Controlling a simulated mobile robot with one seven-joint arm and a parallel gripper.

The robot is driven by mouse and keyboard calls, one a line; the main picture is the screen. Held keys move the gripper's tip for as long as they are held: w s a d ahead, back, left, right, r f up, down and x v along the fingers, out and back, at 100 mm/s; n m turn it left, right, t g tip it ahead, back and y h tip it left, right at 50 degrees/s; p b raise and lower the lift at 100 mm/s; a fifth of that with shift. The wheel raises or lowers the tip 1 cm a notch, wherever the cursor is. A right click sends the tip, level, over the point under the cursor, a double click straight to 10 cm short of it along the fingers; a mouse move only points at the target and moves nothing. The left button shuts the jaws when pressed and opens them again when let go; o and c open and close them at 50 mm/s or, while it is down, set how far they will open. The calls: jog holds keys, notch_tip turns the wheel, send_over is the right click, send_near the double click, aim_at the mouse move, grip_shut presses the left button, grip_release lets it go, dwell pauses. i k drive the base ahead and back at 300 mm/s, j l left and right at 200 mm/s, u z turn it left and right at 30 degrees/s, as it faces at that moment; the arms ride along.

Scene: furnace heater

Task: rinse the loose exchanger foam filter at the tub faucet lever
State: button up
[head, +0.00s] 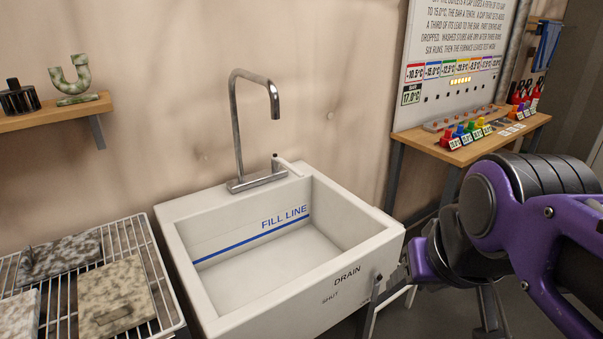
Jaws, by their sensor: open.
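The faucet (236,125) rises from the back rim of a white tub (185,240), its spout over the basin. A short pale lever (289,167) sits at the right end of its base. Mottled flat pads lie on a wire rack at lower left: a dark grey one (60,257), a beige one (116,298) and a pale one (18,316) cut off by the frame edge. I cannot tell which is the loose exchanger filter. My gripper (392,296) is open at the tub's front right corner, apart from the pads, partly hidden by my purple arm.
The tub is marked with a blue fill line and drain lettering; no water shows. A wooden shelf (52,112) holds a curved pipe piece (72,84) and a black part (18,98). A bench (457,152) with coloured caps stands behind my arm at right.

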aim_at(293, 168)
jog(key=u, duration=1.85)
jog(key=l+z, duration=0.35)
jog(key=l, duration=0.55)
jog(key=l+z, duration=0.3)
jog(key=l, duration=0.6)
jog(key=i, duration=0.05)
